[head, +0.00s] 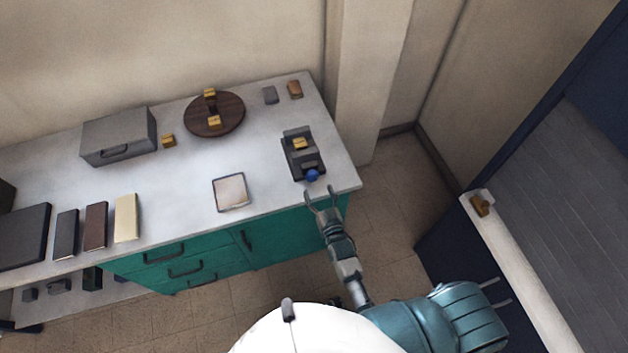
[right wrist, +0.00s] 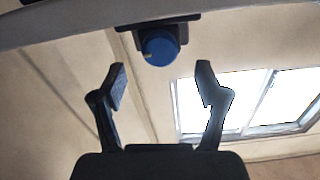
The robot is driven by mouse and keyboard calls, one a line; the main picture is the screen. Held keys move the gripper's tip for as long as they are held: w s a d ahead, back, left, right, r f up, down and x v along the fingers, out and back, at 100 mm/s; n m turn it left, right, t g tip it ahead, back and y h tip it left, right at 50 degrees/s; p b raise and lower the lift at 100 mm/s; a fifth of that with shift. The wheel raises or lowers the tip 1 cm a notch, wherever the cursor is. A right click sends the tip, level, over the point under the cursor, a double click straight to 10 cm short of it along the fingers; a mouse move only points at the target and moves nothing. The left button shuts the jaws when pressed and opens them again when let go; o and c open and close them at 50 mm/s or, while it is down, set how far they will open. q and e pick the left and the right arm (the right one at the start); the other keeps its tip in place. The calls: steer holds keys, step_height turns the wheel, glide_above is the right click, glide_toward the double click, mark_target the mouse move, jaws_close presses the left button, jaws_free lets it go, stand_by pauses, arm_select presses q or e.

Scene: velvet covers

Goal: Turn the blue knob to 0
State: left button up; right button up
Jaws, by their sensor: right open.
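The blue knob (head: 312,175) sits on the front end of a dark device (head: 303,155) near the right front corner of the counter. In the right wrist view the knob (right wrist: 159,47) is round, with a small yellow mark at its left side. Any number scale is too small to read. My right gripper (head: 321,191) is open just in front of the counter edge, close to the knob but apart from it. In the right wrist view its two fingers (right wrist: 160,78) are spread, with the knob beyond and between them. My left gripper is not in view.
Green drawers (head: 185,262) are below. A dark blue piece of furniture stands at the right.

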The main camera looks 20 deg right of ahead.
mark_target(313, 179)
steer(key=w, duration=0.5)
steer(key=shift+w+a, duration=0.1)
steer(key=shift+w, duration=0.1)
